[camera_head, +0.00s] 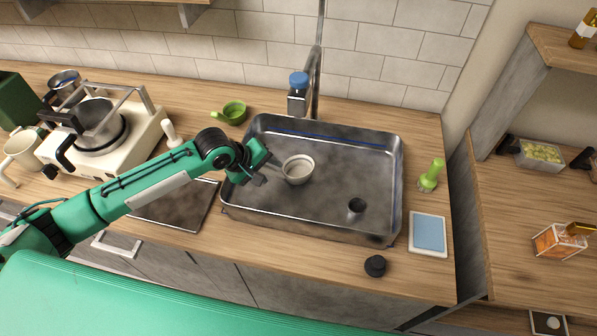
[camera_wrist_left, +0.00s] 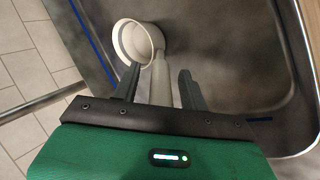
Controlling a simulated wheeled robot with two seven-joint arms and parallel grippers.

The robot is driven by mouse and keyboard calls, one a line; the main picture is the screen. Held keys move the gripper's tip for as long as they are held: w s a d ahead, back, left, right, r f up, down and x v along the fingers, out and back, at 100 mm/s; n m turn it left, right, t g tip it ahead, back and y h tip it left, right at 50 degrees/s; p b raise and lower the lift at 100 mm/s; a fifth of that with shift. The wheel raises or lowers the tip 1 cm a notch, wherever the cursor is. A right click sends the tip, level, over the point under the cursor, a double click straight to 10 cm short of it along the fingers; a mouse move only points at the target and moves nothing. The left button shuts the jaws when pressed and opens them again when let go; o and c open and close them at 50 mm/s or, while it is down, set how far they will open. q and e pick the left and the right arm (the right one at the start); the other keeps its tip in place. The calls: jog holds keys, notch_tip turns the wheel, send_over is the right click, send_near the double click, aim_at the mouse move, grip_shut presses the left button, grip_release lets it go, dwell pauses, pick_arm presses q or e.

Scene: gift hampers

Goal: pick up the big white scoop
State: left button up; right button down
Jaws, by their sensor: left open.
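The big white scoop (camera_head: 297,170) lies in the metal sink, left of its middle, with its round cup to the right and its handle pointing left toward my gripper. My left gripper (camera_head: 262,172) is over the left part of the sink at the handle end. In the left wrist view the scoop's cup (camera_wrist_left: 138,42) is beyond the fingers, and its pale handle (camera_wrist_left: 160,82) runs back between them. The left gripper (camera_wrist_left: 160,85) is open, with a finger on each side of the handle. I cannot tell whether either finger touches it. My right gripper is not in view.
The sink (camera_head: 330,225) has raised walls around the scoop, and a tap (camera_head: 313,80) stands behind it. A green scoop (camera_head: 233,112) and a stove (camera_head: 105,135) are to the left. A green bottle (camera_head: 430,175) and a blue sponge tray (camera_head: 428,234) are to the right.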

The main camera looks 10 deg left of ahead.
pick_arm(q)
grip_shut()
